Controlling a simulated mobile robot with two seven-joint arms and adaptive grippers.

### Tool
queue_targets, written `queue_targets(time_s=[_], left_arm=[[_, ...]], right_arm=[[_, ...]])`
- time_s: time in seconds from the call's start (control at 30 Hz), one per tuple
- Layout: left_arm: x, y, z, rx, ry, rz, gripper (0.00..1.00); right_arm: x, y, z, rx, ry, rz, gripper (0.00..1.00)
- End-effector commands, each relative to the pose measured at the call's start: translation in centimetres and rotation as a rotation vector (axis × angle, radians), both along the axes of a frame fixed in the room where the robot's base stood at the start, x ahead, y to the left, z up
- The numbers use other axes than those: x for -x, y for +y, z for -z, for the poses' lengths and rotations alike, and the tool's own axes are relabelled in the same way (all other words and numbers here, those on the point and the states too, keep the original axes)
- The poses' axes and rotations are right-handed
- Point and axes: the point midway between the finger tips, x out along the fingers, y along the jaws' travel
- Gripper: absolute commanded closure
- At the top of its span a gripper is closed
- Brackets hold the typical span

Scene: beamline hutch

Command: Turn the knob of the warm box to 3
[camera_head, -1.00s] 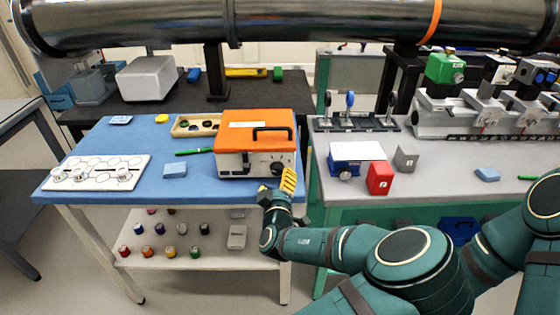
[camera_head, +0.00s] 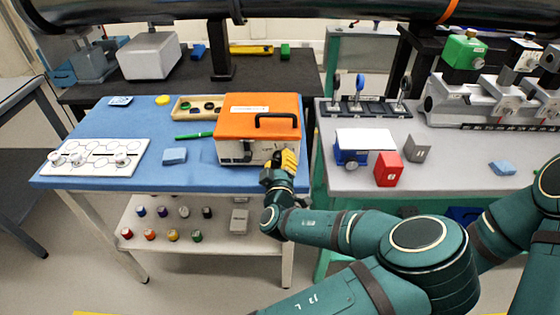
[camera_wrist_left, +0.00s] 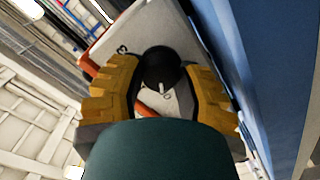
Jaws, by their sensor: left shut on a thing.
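The warm box (camera_head: 232,150) has an orange lid with a black handle and a pale front, and stands at the right of the blue-topped table. My left gripper (camera_head: 286,160), with yellow fingers, is at the right end of its front and hides the knob in the head view. In the left wrist view the round black knob (camera_wrist_left: 160,66) sits between the two fingers (camera_wrist_left: 163,90), which are shut on it. A short pale mark shows near its edge. I cannot read the setting. My right gripper is out of view.
On the grey table to the right stand a blue-and-white box (camera_head: 351,157) and a red block (camera_head: 388,170). Bottles stand on the shelf below.

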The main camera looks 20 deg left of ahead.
Motion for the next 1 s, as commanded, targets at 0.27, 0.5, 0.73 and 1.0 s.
queue_targets(time_s=[0.27, 0.5, 0.73, 1.0], left_arm=[[-0.02, 0.04, -0.03, -0.014, 0.003, -0.001, 1.0], [-0.06, 0.03, -0.1, -0.105, 0.029, -0.001, 1.0], [-0.09, 0.05, -0.15, -0.283, 0.079, -0.002, 1.0], [-0.13, -0.04, -0.2, -0.531, 0.148, -0.001, 1.0]], right_arm=[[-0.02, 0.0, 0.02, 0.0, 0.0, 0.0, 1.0], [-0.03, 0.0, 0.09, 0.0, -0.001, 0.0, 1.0], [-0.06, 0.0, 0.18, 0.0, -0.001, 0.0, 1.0], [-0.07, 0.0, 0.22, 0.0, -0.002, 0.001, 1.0]])
